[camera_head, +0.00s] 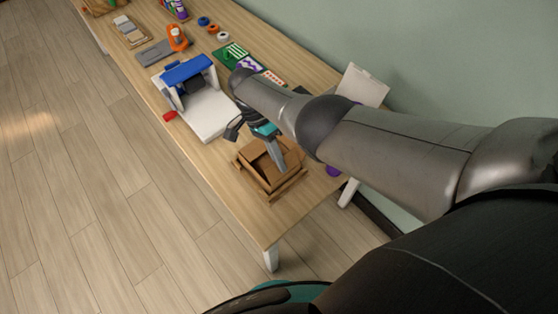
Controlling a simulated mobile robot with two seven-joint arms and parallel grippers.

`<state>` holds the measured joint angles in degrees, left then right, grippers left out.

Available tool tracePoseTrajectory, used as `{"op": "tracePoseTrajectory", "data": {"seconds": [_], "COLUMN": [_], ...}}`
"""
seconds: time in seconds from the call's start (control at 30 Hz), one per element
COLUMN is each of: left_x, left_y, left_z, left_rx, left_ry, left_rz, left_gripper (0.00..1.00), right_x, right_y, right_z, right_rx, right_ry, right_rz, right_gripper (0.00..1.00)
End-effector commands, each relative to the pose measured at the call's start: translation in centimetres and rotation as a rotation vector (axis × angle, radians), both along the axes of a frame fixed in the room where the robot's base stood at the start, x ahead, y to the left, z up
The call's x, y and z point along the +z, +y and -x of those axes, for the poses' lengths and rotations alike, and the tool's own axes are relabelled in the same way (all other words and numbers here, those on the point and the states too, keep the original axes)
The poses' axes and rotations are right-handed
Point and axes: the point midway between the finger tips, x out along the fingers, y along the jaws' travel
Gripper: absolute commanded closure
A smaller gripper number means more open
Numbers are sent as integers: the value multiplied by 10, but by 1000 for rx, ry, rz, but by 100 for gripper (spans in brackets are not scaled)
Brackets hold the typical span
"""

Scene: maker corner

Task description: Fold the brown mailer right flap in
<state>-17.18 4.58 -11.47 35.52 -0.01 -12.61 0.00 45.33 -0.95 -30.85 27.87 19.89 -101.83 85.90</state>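The brown mailer (270,184) is an open cardboard box on the wooden table, near its close end. Flaps stand out around its opening, and its inside shows in part. My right gripper (279,166) reaches down over the box, with its grey fingers at the far right part of the opening. The fingers overlap in this view, so I cannot tell whether they are open or shut, or whether they touch a flap. My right arm hides the table behind the box. My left gripper is not in view.
A white machine with a blue top (188,70) stands on the table beyond the box. A white panel (362,86) stands at the wall side. A purple object (333,171) is partly hidden by my arm. Bare table (262,222) lies in front of the box.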

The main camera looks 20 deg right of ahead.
Motion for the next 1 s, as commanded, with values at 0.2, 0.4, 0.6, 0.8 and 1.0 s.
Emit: {"op": "tracePoseTrajectory", "data": {"seconds": [0.2,0.4,0.6,0.8,1.0], "left_x": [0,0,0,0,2], "left_y": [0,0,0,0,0], "left_z": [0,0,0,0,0], "left_rx": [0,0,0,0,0], "left_ry": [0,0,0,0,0], "left_rz": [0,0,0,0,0], "left_gripper": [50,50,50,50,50], "right_x": [0,0,0,3,28], "right_y": [0,0,0,0,6], "right_z": [-1,0,0,-2,-17], "right_rx": [0,0,0,0,-1], "right_ry": [-2,-2,-1,-2,-5], "right_rz": [1,1,1,1,-1], "right_gripper": [100,76,67,67,67]}}
